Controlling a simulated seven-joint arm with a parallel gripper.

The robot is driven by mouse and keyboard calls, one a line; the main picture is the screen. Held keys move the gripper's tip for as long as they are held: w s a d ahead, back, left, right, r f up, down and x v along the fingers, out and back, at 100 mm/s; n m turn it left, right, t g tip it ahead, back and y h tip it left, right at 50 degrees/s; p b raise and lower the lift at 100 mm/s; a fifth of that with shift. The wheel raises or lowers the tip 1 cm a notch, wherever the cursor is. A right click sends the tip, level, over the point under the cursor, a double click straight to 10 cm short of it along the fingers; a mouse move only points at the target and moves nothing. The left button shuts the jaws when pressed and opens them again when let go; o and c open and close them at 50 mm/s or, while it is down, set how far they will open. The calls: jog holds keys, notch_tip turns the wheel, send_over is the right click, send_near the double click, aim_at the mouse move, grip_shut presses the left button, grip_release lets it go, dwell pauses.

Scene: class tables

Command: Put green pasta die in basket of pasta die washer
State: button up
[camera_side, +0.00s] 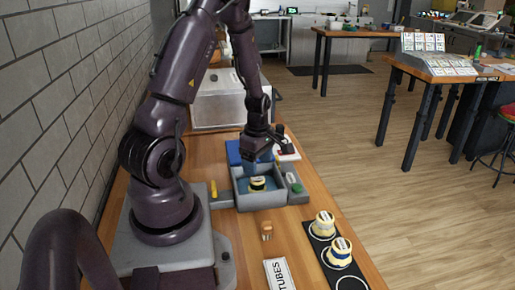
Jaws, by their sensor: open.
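The pasta die washer (262,203) is a grey open box with a blue inside, in the middle of the table. One pale yellow die with a dark band (258,184) sits inside it. Two cream dies stand on a black mat at the front right: one with a dull yellowish band (324,224), one with a blue band (340,252). I cannot tell for sure which die is the green one. My gripper (262,162) is open above the washer, over the die inside; its fingertips are small and partly unclear. The basket cannot be made out separately.
The black mat (312,245) has a free ring in front.

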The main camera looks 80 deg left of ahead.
aim_at(258, 179)
jog(key=w+d+r+m+t, duration=0.1)
jog(key=w+d+r+m, duration=0.1)
jog(key=d+r+m, duration=0.55)
jog(key=w+d+r+m+t, duration=0.2)
jog(key=d+r+m, duration=0.3)
jog(key=r, duration=0.5)
jog(key=s+d+r+m+t, duration=0.1)
jog(key=s+d+r+m, duration=0.2)
jog(key=m, duration=0.4)
jog(key=s+d+r+m+t, duration=0.1)
jog(key=s+d+r+m, duration=0.2)
jog(key=d+r+m, duration=0.2)
jog(key=d+m, duration=0.2)
jog(key=d, duration=0.1)
jog(key=shift+d+r+t, duration=0.25)
jog(key=shift+t, duration=0.05)
